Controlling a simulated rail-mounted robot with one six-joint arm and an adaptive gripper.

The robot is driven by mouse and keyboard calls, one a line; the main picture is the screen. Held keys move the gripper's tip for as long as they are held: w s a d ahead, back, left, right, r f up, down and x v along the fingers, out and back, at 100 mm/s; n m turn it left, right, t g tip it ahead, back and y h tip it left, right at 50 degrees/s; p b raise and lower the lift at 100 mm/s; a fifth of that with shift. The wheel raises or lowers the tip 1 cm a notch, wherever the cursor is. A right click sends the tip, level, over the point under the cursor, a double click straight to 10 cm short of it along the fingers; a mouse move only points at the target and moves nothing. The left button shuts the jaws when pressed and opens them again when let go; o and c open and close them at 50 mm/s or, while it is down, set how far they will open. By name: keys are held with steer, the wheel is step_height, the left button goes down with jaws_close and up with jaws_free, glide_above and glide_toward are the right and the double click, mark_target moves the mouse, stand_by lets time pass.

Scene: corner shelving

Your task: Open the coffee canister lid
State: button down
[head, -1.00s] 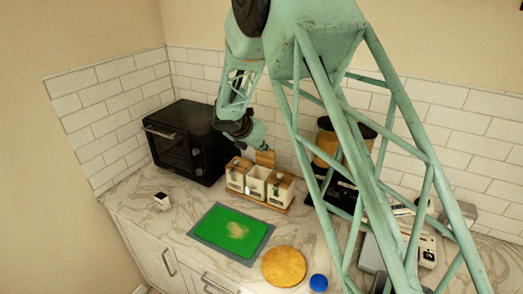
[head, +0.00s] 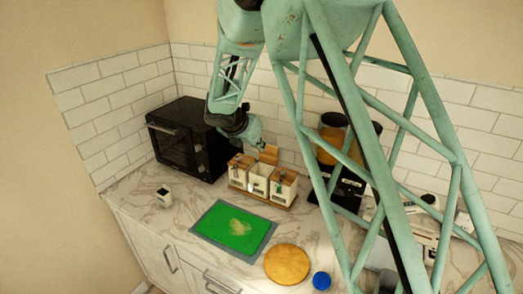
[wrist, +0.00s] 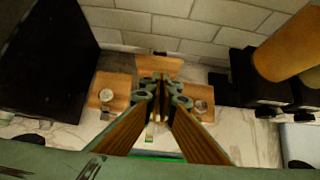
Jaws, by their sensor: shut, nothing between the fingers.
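Three white canisters stand in a row on a wooden tray (head: 262,197): left (head: 237,175), middle (head: 257,185) and right (head: 283,190). Their labels are too small to read, so I cannot tell which is the coffee canister. The middle canister's wooden lid (head: 269,153) stands raised at the back; it also shows in the wrist view (wrist: 150,67). The left lid (wrist: 108,91) and right lid (wrist: 198,102) lie flat and closed, each with a round knob. My gripper (head: 254,150) is shut and empty above the row; in the wrist view its fingers (wrist: 160,92) hide much of the middle canister.
A black oven (head: 187,140) stands left of the canisters. In front lie a green board (head: 232,228), a round wooden board (head: 287,264) and a blue lid (head: 321,281). The tiled wall is close behind.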

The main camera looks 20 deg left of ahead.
step_height(320, 180, up, 8)
steer(key=s, duration=0.2)
steer(key=shift+a+f, duration=0.2)
steer(key=shift+a, duration=0.05)
steer(key=shift+d, duration=0.1)
stand_by(0.3)
